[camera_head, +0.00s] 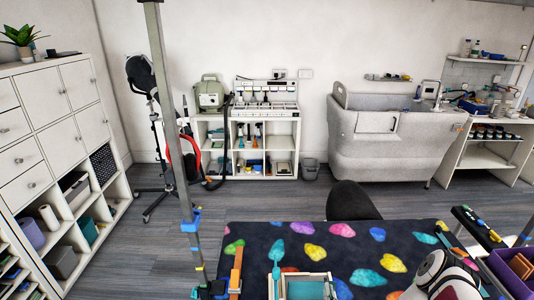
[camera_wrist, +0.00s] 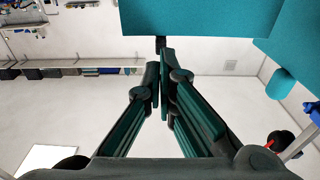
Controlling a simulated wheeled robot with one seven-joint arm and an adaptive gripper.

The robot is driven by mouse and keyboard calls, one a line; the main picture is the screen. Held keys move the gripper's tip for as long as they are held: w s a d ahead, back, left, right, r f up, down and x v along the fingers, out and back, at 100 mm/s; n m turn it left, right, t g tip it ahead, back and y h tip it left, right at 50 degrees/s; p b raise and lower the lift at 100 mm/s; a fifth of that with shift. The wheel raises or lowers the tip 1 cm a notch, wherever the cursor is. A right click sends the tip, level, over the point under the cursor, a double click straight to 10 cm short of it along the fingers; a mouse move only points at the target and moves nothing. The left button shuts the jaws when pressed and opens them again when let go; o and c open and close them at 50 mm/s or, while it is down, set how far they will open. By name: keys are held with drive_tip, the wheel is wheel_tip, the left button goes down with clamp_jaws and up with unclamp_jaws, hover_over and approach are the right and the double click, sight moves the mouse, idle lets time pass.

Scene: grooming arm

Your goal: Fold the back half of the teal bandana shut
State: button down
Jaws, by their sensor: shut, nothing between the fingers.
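My gripper (camera_wrist: 163,58) is shut and empty, its dark green-black fingers meeting in the middle of the wrist view. A flat teal piece (camera_wrist: 200,16), which looks like part of the bandana, spans the top just beyond the fingertips. I cannot tell whether they touch. A second teal piece (camera_wrist: 292,42) lies to its right; I cannot tell whether the two join. In the head view a teal surface (camera_head: 304,290) shows inside a pale frame at the bottom edge, cut off below. Which half of the bandana is which cannot be told.
The dark table (camera_head: 345,237) has colourful paw-like spots. A teal rounded tool (camera_head: 277,252) and an orange strap (camera_head: 236,272) are left of the frame. A metal post (camera_head: 172,120) stands at the left. A purple bin (camera_head: 517,272) is at right, and a black chair (camera_head: 350,200) behind.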

drive_tip(key=c, duration=1.8)
unclamp_jaws()
drive_tip(key=shift+c, duration=0.2)
drive_tip(key=s+r, duration=0.2)
drive_tip(key=s, duration=0.4)
drive_tip(key=shift+r, duration=0.25)
drive_tip(key=s, duration=0.7)
drive_tip(key=shift+s+f, duration=0.25)
drive_tip(key=shift+f, duration=0.1)
